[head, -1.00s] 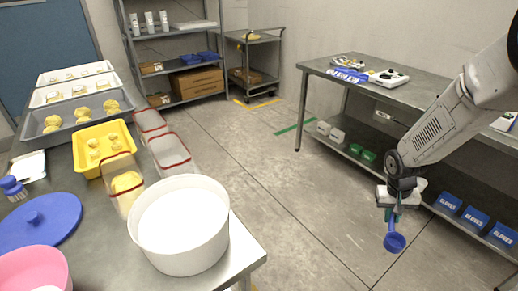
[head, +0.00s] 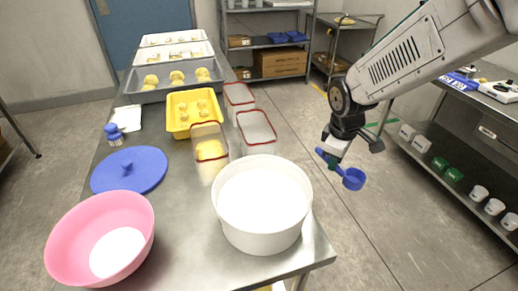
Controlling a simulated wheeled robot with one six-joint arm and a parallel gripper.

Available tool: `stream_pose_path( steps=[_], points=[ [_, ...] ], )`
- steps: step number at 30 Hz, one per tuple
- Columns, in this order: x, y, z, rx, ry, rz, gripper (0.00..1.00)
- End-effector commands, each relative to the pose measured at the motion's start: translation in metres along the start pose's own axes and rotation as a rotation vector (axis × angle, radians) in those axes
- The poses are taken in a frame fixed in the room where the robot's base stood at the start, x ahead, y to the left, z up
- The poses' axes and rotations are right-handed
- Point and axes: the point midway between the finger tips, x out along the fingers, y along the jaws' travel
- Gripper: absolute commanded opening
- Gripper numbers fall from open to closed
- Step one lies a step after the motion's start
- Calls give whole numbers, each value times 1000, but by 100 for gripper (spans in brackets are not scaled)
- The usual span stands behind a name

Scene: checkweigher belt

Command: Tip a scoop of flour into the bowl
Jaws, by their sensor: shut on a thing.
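My gripper (head: 338,147) is shut on the handle of a blue scoop (head: 352,179) and holds it in the air beyond the table's right edge. The scoop's cup hangs to the lower right; whether anything is in it cannot be told. A large white tub (head: 262,238) filled with white flour (head: 262,197) stands at the table's front right corner, left of and below the scoop. A pink bowl (head: 70,235) stands at the table's front left, with a white patch of flour (head: 117,251) in its bottom.
A blue lid (head: 128,171), a blue-handled brush (head: 113,134), a yellow tray (head: 193,113) and clear red-rimmed containers (head: 257,131) lie behind the bowl and tub. Dough trays (head: 178,84) stand farther back. A steel shelf (head: 455,155) is at right.

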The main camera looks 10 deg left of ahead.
Motion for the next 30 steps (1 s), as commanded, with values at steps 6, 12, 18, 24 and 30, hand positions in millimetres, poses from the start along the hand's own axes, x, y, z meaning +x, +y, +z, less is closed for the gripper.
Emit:
stream_pose_path(
  steps=[6,12,18,24,30],
  points=[
    [-78,-74,-59,-578,112,-25,0],
    [-132,-140,-88,-1061,199,-59,0],
    [-164,-188,-98,-1407,264,-86,0],
    [-170,-202,-99,-1516,285,-96,0],
    [-156,-204,-99,-1516,284,-98,0]
  ],
)
